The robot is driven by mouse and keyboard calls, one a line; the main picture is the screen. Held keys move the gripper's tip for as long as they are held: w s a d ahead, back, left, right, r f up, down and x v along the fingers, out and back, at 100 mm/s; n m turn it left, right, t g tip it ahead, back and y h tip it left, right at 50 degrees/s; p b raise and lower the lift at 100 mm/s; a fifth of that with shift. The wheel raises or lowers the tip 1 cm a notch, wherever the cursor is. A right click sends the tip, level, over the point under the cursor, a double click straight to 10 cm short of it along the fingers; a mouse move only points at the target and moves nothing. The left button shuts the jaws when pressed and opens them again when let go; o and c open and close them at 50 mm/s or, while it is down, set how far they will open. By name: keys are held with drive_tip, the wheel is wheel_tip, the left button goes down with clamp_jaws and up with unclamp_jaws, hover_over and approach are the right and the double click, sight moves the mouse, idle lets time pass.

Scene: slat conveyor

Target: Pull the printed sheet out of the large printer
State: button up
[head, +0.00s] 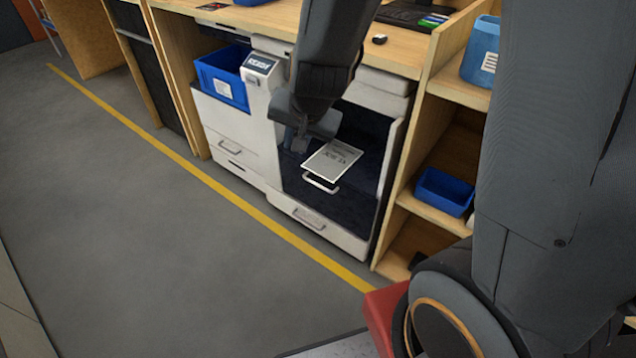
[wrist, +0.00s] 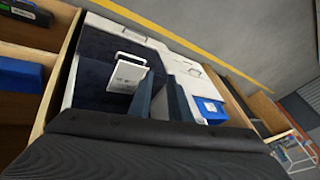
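The large printer (head: 232,130) is a white machine with a dark front section on its right. My gripper (head: 300,143) is in front of the printer, at the sheet's left edge in the head view. In the wrist view the sheet (wrist: 126,75) lies to the left of both fingers, close to the left one. The fingers (wrist: 160,92) stand apart with nothing visible between them. I cannot tell whether a finger touches the sheet.
A blue bin (head: 222,77) stands on the printer's left part. A wooden shelf (head: 432,208) with a blue tray (head: 444,191) stands close on the right. A wooden counter (head: 405,45) runs behind. The grey floor (head: 130,220) in front is clear beyond a yellow line (head: 215,187).

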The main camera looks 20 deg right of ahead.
drive_tip(key=w+f+m+t+h+b, duration=0.5)
drive_tip(key=w+f+m+b, duration=0.6)
drive_tip(key=w+f+b, duration=0.7)
drive_tip(key=s+d+f+m+h+b, duration=0.1)
drive_tip(key=s+f+m+h+b, duration=0.1)
drive_tip(key=f+m+h+b, duration=0.55)
drive_tip(key=s+d+f+m+h+b, duration=0.1)
drive_tip(key=d+f+m+h+b, duration=0.2)
drive_tip(key=f+b, duration=0.75)
drive_tip(key=w+d+r+b, duration=0.2)
drive_tip(key=w+d+b, duration=0.1)
drive_tip(key=w+d, duration=0.2)
drive_tip(key=shift+d+r+m+b, duration=0.2)
drive_tip(key=shift+r+m+b, duration=0.15)
drive_tip(key=shift+r+b, duration=0.05)
clamp_jaws()
